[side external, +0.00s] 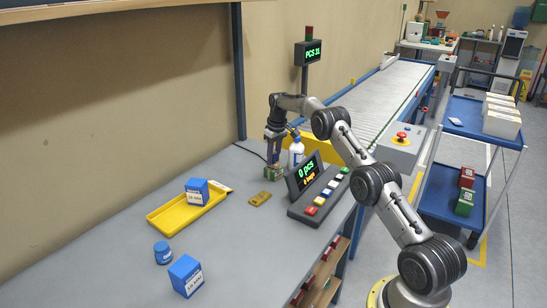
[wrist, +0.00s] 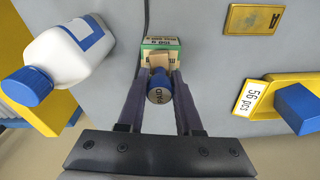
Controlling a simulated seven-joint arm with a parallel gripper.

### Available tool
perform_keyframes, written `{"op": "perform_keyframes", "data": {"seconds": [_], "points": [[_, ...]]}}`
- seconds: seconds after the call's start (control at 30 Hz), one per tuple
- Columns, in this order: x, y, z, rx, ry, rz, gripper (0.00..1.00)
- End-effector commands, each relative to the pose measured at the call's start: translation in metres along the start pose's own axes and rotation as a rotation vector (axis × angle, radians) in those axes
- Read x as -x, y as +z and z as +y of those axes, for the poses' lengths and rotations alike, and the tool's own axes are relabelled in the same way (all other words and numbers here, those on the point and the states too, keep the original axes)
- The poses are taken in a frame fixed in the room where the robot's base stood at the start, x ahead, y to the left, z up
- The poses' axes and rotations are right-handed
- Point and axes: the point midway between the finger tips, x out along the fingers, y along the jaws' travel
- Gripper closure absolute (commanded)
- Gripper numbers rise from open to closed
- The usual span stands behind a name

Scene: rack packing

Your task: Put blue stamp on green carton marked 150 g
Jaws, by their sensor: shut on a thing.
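The green carton (wrist: 161,43) stands on the grey bench, with a white label that appears to read 150 g, upside down in the wrist view. It also shows in the side view (side external: 272,174), directly below my gripper. In the side view my gripper (side external: 273,155) points down at the carton, and the stamp is hard to make out.
A white bottle with a blue cap (wrist: 66,60) stands close beside the carton. A brass plate (side external: 260,199) lies nearby, and a button console with a display (side external: 305,176) stands to the right. A yellow tray (side external: 168,219) holds a blue box; another blue box (side external: 186,276) and a blue jar (side external: 162,253) stand in front.

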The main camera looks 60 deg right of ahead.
Motion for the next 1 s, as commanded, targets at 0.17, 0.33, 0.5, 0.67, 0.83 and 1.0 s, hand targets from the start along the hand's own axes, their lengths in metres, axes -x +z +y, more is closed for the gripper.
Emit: {"op": "perform_keyframes", "data": {"seconds": [0.17,0.33,0.5,0.67,0.83,1.0], "points": [[0.0,0.0,0.0,0.0,0.0,0.001,1.0],[-0.003,0.0,0.0,0.0,0.0,0.001,0.55],[-0.003,0.0,0.0,0.0,0.0,0.0,0.36],[-0.003,0.0,0.0,0.0,0.0,0.0,0.36],[0.003,0.0,0.0,0.0,0.0,0.001,0.36],[0.03,-0.001,0.0,0.0,0.002,0.004,0.36]]}}
